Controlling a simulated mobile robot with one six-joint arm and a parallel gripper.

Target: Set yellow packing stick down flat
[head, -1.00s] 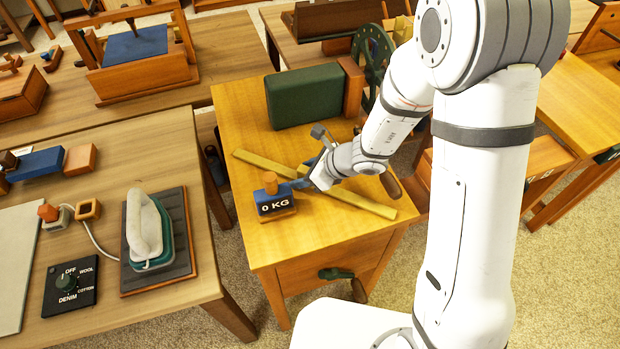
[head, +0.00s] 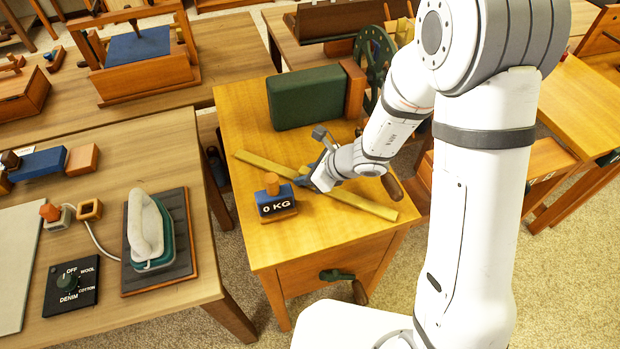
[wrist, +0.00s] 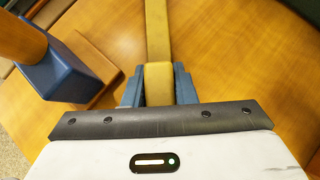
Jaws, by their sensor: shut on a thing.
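The long yellow packing stick (head: 355,201) runs diagonally across the yellow wooden table in the head view and looks close to its top. I cannot tell whether its whole length touches. My gripper (head: 306,179) is at its middle, with part of the stick hidden behind it. In the wrist view, my gripper's blue fingers (wrist: 158,88) are shut on a yellow bar, the packing stick (wrist: 158,30), which runs away from the palm to the top edge. The near end is hidden by the palm.
A green padded block (head: 307,97) stands at the table's back.

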